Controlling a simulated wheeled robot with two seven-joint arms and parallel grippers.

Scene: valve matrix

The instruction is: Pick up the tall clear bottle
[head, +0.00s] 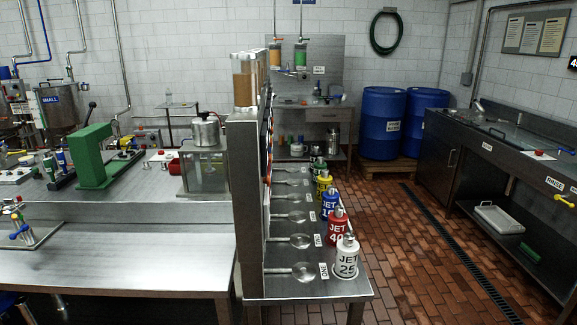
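A small clear upright shape that looks like a bottle (168,96) stands on a small raised metal stand (180,105) behind the left worktable. It is far off and too small to tell if it is the tall clear bottle. Clear upright containers with amber contents (243,82) sit at the top of the metal rack in the middle. Neither of my grippers is in view.
A steel worktable (130,245) fills the left, with a green press (95,158) and a glass tank (205,172). Jet-labelled canisters, including a white one (346,258), line the rack's shelf. Blue drums (382,125) stand behind. The brick floor (395,235) right of centre is clear.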

